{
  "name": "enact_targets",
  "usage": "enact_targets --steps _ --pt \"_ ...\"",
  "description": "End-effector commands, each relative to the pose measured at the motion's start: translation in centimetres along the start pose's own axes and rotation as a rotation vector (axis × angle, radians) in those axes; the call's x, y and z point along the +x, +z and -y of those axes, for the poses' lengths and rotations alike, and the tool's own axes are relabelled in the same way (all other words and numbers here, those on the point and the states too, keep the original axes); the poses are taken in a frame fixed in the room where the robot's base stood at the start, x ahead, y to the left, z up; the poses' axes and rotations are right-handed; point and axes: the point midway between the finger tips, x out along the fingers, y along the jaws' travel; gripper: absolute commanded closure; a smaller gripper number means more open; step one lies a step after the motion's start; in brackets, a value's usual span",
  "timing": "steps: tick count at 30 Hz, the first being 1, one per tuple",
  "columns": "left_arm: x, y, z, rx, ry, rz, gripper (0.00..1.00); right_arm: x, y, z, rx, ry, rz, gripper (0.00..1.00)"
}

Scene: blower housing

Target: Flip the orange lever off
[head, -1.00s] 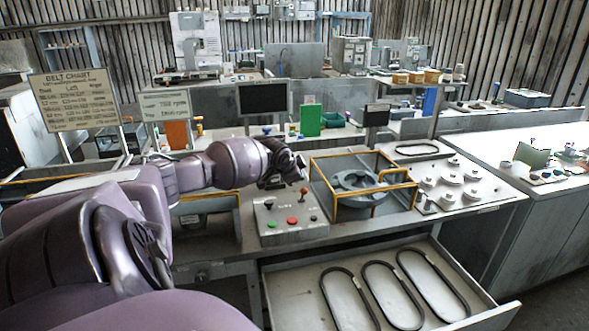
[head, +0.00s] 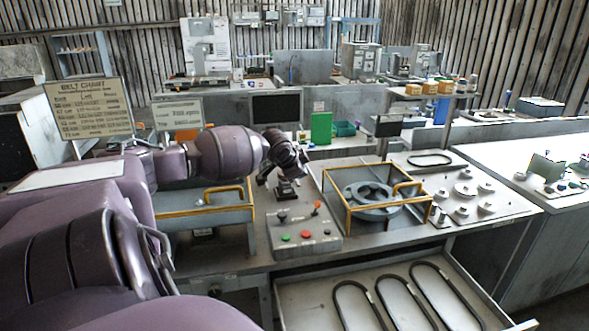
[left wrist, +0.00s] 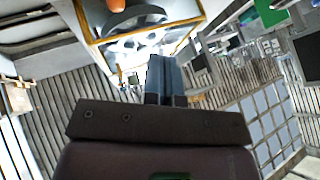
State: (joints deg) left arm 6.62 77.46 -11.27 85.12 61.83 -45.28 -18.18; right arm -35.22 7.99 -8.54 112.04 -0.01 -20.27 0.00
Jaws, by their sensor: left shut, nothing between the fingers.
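The orange lever (head: 316,206) stands at the back right of a grey control box (head: 322,246), which also has a black-knobbed lever (head: 282,215), a green button (head: 285,237) and a red button (head: 306,233). My left gripper (head: 287,191) is shut and empty, pointing down behind the box, to the left of the orange lever and apart from it. In the left wrist view its closed fingers (left wrist: 164,80) show at the centre. An orange round shape (left wrist: 117,5), seemingly the lever's knob, is cut by the top edge there. My right gripper is not in view.
A yellow-framed blower housing (head: 375,200) stands right of the box. Another yellow-edged tray (head: 205,215) is at the left under my arm. An open drawer (head: 400,264) with black belts lies in front. A black screen (head: 276,108) stands behind.

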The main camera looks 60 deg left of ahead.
Motion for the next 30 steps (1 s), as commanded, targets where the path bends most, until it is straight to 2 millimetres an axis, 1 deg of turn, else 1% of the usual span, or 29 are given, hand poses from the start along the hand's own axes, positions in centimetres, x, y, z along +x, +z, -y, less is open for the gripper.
enact_targets --steps 1,3,10,16,30 --pt "-0.8 0.1 -0.1 0.003 -0.001 0.002 1.00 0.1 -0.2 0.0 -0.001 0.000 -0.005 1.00" --pt "-1.6 0.1 -0.3 0.005 0.000 0.002 1.00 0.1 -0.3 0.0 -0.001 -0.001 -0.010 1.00" --pt "-3.4 0.1 -0.4 0.001 0.000 0.001 1.00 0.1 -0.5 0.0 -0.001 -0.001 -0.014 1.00" --pt "-3.9 0.0 -0.5 0.001 0.000 0.000 1.00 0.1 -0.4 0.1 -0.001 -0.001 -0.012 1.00" --pt "-3.9 0.0 -0.5 0.000 0.000 0.000 1.00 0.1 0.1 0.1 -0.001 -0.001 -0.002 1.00"
